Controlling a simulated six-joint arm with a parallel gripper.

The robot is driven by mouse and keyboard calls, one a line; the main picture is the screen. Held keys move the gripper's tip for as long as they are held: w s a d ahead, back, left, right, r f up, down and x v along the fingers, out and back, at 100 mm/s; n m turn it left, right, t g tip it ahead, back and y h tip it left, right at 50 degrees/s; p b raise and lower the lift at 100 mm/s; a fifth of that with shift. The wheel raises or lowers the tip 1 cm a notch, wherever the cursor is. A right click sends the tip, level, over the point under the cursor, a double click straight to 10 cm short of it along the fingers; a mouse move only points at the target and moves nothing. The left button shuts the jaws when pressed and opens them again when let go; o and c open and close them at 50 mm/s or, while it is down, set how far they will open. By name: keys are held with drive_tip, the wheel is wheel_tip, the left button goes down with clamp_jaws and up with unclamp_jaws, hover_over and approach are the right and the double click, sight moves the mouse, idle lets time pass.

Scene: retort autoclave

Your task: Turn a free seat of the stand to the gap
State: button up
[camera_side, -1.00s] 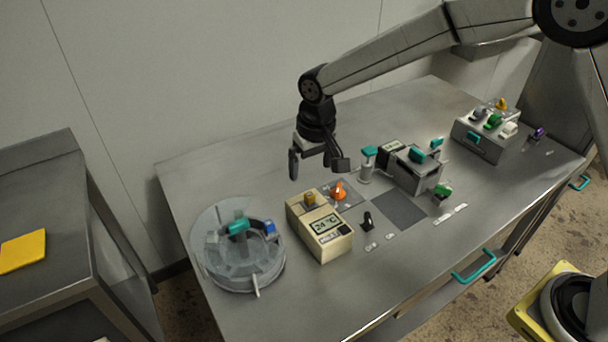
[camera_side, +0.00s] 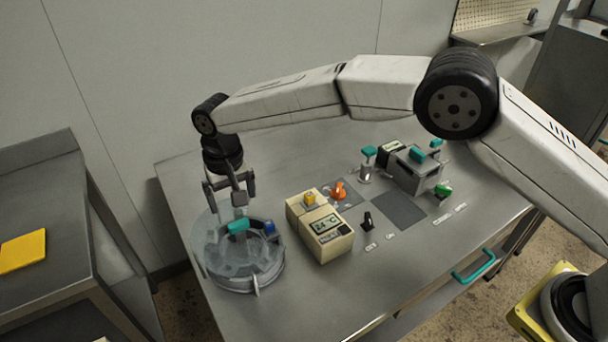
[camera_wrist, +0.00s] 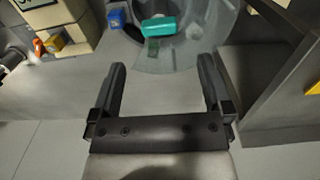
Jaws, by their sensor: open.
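The stand (camera_side: 236,275) is a round, clear-walled grey carousel at the left front of the steel table. A teal handle (camera_side: 238,226) and a blue block (camera_side: 269,227) sit on its top, and both also show in the wrist view, the teal handle (camera_wrist: 158,27) and the blue block (camera_wrist: 116,18). My gripper (camera_side: 228,201) is open and empty above the back part of the stand, pointing down. In the wrist view its two fingers (camera_wrist: 162,75) are wide apart, with the teal handle beyond them. I cannot make out the seats or the gap clearly.
A beige box with a temperature display (camera_side: 320,229) stands close to the right of the stand. A grey machine with teal handles (camera_side: 414,171) is farther right.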

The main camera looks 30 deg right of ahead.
sight(238, 223)
drive_tip(key=shift+f, duration=0.15)
drive_tip(key=shift+f, duration=3.75)
clamp_jaws()
